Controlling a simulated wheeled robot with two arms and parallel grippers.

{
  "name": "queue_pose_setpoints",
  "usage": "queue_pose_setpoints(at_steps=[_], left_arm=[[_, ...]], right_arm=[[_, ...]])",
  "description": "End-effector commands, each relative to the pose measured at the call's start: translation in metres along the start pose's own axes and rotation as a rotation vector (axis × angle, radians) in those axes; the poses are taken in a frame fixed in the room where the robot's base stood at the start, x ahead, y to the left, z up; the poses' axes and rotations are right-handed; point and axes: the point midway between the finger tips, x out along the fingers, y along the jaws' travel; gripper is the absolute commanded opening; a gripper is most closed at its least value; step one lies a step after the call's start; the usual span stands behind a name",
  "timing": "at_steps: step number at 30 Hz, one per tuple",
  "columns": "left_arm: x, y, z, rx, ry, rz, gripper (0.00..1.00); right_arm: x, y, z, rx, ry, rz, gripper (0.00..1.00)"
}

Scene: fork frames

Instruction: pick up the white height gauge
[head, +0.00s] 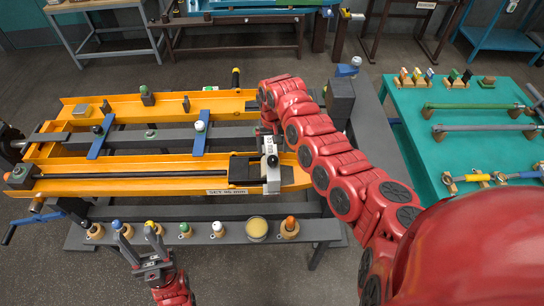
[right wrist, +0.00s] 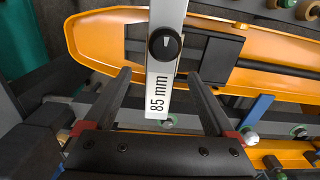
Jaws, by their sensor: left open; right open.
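The white height gauge (head: 271,174) appears to be the pale upright piece with a black knob at the right end of the orange fixture. In the right wrist view it is a white bar (right wrist: 157,82) with a black knob and an "85 mm" label. My right gripper (right wrist: 160,73) is open, with a dark finger on each side of the bar and visible gaps. In the head view my right gripper (head: 268,130) is just behind the gauge, partly hidden by my arm. My left gripper (head: 137,231) is open and empty near the front bench edge.
The orange fixture (head: 130,185) carries a "SET 95 mm" sign (head: 228,192) beside the gauge. Several small coloured-top pieces stand along the front grey bench (head: 315,228). A green table (head: 415,135) with rods and blocks is on the right.

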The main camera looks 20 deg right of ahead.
Motion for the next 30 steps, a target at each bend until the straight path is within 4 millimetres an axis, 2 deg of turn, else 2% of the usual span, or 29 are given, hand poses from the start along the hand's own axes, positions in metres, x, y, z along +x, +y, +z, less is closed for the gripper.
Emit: queue_pose_setpoints(at_steps=[8, 12, 16, 26, 30], left_arm=[[0.014, -0.001, -0.002, 0.000, 0.000, 0.000, 0.50], [0.023, -0.001, -0.004, 0.000, 0.000, 0.000, 0.50], [0.018, -0.001, -0.003, 0.000, 0.000, 0.000, 0.50], [0.018, -0.001, -0.003, 0.000, 0.000, 0.000, 0.50], [0.018, -0.001, -0.003, 0.000, 0.000, 0.000, 0.50]], right_arm=[[0.013, -0.001, 0.001, -0.002, -0.002, 0.001, 0.90], [0.032, -0.002, 0.002, -0.002, -0.002, 0.001, 0.90], [0.050, -0.002, 0.001, 0.001, 0.000, -0.001, 0.90], [0.056, -0.001, 0.000, 0.003, 0.003, -0.002, 0.90], [0.056, -0.001, 0.000, 0.003, 0.003, -0.002, 0.68]])
